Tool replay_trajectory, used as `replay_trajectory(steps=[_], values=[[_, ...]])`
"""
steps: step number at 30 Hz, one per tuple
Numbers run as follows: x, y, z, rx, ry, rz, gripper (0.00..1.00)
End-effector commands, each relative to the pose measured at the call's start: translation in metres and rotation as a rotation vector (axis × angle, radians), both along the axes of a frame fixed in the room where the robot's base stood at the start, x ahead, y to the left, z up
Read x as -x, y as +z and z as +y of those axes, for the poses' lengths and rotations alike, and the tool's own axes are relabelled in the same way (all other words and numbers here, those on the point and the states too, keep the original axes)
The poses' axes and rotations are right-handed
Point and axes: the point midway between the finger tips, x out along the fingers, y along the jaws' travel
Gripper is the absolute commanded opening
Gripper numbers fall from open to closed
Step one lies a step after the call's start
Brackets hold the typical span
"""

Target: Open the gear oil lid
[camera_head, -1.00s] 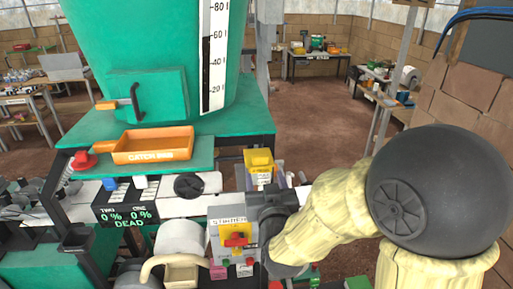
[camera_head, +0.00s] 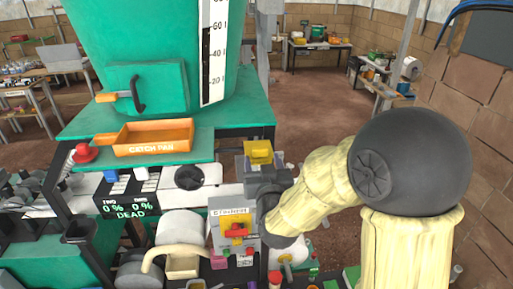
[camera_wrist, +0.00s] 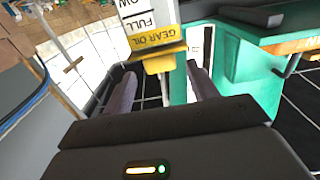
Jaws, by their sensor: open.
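The yellow gear oil lid (camera_head: 258,152) sits at mid-picture in the head view, just beyond my gripper. In the wrist view the yellow piece marked GEAR OIL (camera_wrist: 160,40) is straight ahead, below a white label reading FULL. My gripper (camera_wrist: 160,72) is open, with one dark finger on each side of the space below this yellow piece. I cannot tell whether either finger touches it. In the head view my dark gripper (camera_head: 268,178) covers the area below the lid, and its fingertips are hard to make out.
An orange catch pan (camera_head: 155,138) lies on a green ledge to the left. A grey control box (camera_head: 233,222) with a red switch stands close below my gripper. In the wrist view, a green machine (camera_wrist: 255,70) is at the right and a wire rack (camera_wrist: 95,55) at the left.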

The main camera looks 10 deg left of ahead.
Motion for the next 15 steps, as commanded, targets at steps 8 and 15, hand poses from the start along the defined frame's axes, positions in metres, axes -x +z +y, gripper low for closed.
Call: replay_trajectory(steps=[8, 15], values=[[-0.011, 0.0, 0.002, 0.0, -0.001, -0.001, 0.58], [-0.021, 0.0, 0.005, 0.0, -0.001, 0.0, 0.58]])
